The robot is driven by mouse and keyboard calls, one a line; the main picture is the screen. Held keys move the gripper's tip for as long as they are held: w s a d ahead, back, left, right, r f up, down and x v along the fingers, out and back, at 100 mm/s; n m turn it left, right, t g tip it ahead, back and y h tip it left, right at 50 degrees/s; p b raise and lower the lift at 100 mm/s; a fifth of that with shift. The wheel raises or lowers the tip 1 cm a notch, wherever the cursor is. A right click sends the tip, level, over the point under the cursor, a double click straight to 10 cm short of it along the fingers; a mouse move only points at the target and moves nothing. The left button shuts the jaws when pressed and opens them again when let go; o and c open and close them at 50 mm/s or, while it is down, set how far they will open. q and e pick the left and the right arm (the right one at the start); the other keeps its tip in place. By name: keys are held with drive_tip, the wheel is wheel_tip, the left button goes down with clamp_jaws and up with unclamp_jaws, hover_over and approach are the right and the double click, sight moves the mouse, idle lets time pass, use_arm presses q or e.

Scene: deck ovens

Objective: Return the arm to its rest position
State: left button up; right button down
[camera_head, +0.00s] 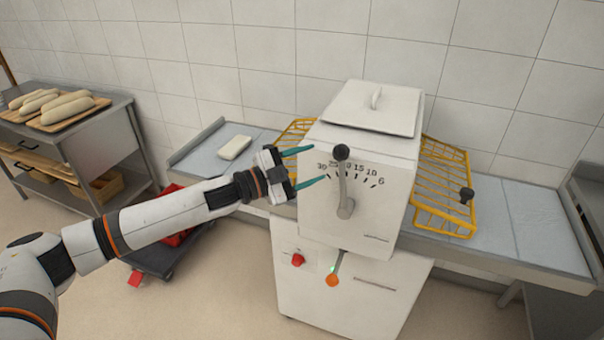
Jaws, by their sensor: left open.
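My left arm (150,220) reaches in from the left, extended toward the white machine (318,222) in the middle. My left gripper (318,166) is open, with its two teal fingers apart and pointing right. Nothing shows between the fingers. They are in front of the machine's dial face, close to the lever (344,190) with a black knob (341,152). A small gap shows between fingertips and lever; I cannot tell the depth. My right gripper is not in view.
Yellow wire guards (445,185) flank the machine above a grey-blue conveyor table (545,225). A white block (234,147) lies on its left part. A steel table (100,125) with loaves on boards stands far left. A red item sits on a dark dolly (160,258) beneath my arm.

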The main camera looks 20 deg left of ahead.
use_arm(q)
drive_tip(key=shift+s+a, duration=0.45)
drive_tip(key=shift+s, duration=0.05)
